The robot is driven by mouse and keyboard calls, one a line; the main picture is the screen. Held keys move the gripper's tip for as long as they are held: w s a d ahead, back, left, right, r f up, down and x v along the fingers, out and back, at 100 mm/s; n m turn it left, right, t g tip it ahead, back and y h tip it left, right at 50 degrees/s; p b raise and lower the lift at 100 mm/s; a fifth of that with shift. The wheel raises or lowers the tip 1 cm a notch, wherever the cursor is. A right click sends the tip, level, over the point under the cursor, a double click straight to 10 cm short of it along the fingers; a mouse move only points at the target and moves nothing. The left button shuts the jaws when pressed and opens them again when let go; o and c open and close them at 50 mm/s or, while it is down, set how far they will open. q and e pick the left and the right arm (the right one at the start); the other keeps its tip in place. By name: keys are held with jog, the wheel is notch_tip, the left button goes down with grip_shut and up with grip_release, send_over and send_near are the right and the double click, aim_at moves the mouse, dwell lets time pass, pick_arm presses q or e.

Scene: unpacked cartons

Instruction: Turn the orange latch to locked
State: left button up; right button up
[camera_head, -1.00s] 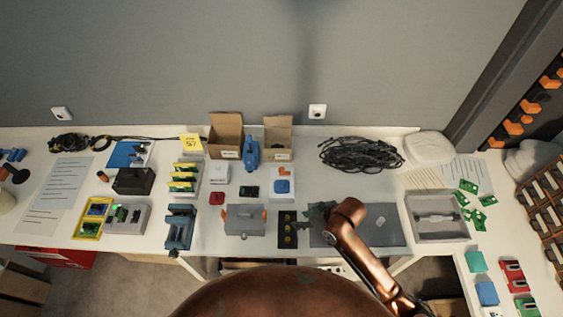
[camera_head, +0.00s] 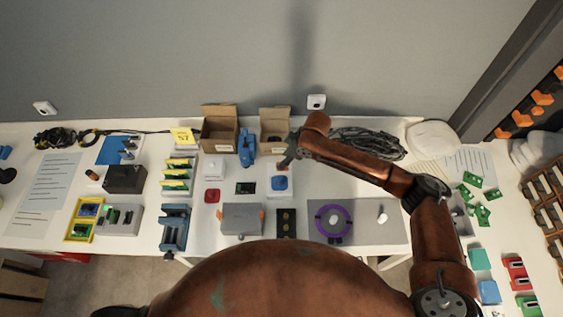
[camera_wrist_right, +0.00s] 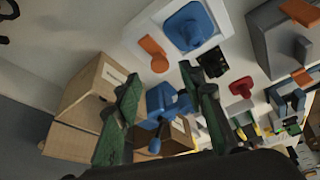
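The orange latch (camera_wrist_right: 153,50) is a round-ended lever on a white panel, beside a blue knob (camera_wrist_right: 187,27), in the right wrist view. The panel (camera_head: 272,195) lies on the bench in the head view, with the blue knob (camera_head: 279,183) at its lower part; there my gripper covers the latch. My right gripper (camera_head: 287,162) is over the panel's upper part. In the right wrist view its two green fingers are spread and empty (camera_wrist_right: 160,76), with the latch just beyond the tips. I see no contact. My left gripper is out of view.
Open cartons (camera_head: 220,133) and a blue clamp-like tool (camera_head: 246,148) stand behind the panel. A grey box with orange clips (camera_head: 242,219) and a black strip (camera_head: 286,223) lie in front. A purple ring (camera_head: 318,221) rests on the grey mat (camera_head: 385,234) at right.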

jog(key=shift+x, duration=2.1)
grip_shut()
